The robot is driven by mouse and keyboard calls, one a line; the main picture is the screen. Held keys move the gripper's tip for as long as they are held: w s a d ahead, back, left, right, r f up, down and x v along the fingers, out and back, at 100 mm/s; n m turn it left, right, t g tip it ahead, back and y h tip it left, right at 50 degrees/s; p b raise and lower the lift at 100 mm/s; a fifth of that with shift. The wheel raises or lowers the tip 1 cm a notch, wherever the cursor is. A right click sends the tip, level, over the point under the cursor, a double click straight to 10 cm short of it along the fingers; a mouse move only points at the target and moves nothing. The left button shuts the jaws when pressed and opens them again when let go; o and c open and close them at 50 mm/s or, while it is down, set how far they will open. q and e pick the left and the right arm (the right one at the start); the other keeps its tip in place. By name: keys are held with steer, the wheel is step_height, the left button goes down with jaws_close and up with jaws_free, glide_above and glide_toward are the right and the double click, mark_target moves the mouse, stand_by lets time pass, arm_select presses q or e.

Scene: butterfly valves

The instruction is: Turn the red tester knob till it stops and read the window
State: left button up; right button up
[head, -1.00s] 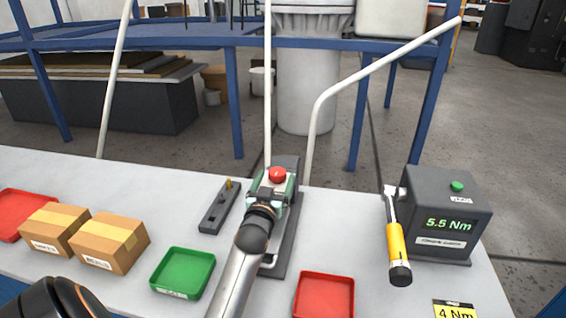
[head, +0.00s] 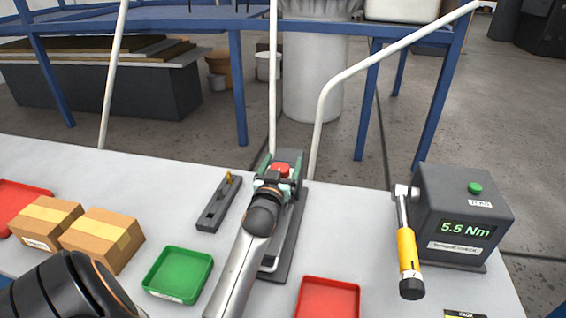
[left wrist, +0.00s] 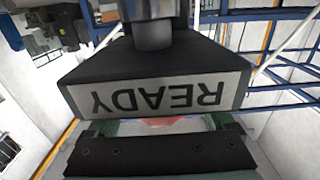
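The red knob (head: 282,169) sits on the tester (head: 292,235), a dark upright block on a long base on the bench. My left gripper (head: 280,170) is at the knob, one greenish finger on each side. The fingers look spread wider than the knob, so it reads as open; contact cannot be made out. In the left wrist view the knob (left wrist: 162,122) shows as a red sliver between the fingers, mostly hidden. Above it the tester's window (left wrist: 160,97) reads READY, upside down in the picture. My right gripper is not in view.
A torque wrench (head: 407,250) is attached to a dark box (head: 465,210) showing 5.5 Nm. A green tray (head: 178,273), red trays (head: 328,300), cardboard boxes (head: 103,238) and a small dark rail (head: 220,200) lie around. Bench between tester and wrench is clear.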

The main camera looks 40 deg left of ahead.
arm_select(q)
steer(key=c, duration=1.3)
steer(key=shift+m+h, duration=0.4)
steer(key=shift+h, duration=0.1)
